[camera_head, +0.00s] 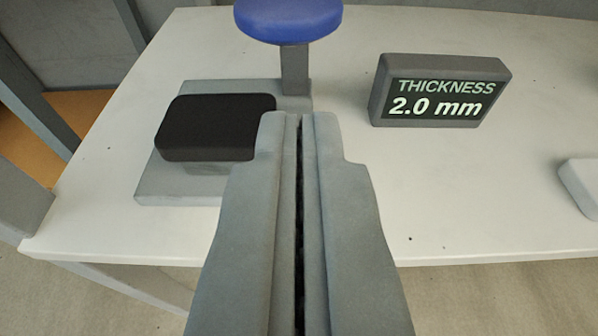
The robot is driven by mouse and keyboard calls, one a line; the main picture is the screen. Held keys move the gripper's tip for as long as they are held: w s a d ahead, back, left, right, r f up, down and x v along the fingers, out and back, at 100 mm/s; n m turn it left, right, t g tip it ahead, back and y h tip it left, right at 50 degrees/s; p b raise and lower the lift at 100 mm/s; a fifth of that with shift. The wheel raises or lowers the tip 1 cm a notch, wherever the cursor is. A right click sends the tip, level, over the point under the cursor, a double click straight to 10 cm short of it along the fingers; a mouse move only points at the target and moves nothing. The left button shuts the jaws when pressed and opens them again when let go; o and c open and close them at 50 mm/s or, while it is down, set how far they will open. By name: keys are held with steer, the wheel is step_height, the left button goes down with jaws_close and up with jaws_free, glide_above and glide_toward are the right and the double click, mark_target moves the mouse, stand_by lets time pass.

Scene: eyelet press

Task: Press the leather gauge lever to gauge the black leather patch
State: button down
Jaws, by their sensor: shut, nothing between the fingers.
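The black leather patch (215,127) lies on the grey gauge base (175,187) at the left of the white table. Behind it a grey post carries the gauge lever, which ends in a blue round pad (288,20) cut by the top edge of the picture. A grey display box (441,90) to the right reads "THICKNESS 2.0 mm". My gripper (300,118) is shut and empty. In the picture its tips are just right of the patch and below the blue pad; whether they touch anything cannot be told.
The white table (430,185) is clear in the middle and front right. A pale block (580,187) is cut by the right edge. Grey frame posts (38,100) stand at the left, beyond the table edge.

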steer(key=s+f, duration=0.1)
steer(key=s, duration=0.5)
steer(key=shift+s+f, duration=0.15)
stand_by(0.7)
steer(key=s+a+r, duration=0.1)
steer(key=s+r, duration=0.3)
steer(key=r, duration=0.8)
steer(key=s+a+r+t, duration=0.1)
steer(key=s+r, duration=0.2)
steer(key=r, duration=0.9)
steer(key=s+a+r, duration=0.1)
steer(key=s+r, duration=0.3)
steer(key=r, duration=0.8)
steer(key=s+r, duration=0.6)
steer(key=s, duration=0.4)
steer(key=s+a+r, duration=0.1)
steer(key=s+r, duration=0.6)
steer(key=s, duration=0.3)
steer(key=s+a+r+t, duration=0.1)
steer(key=s+r, duration=0.6)
steer(key=s, duration=0.3)
steer(key=shift+a, duration=0.2)
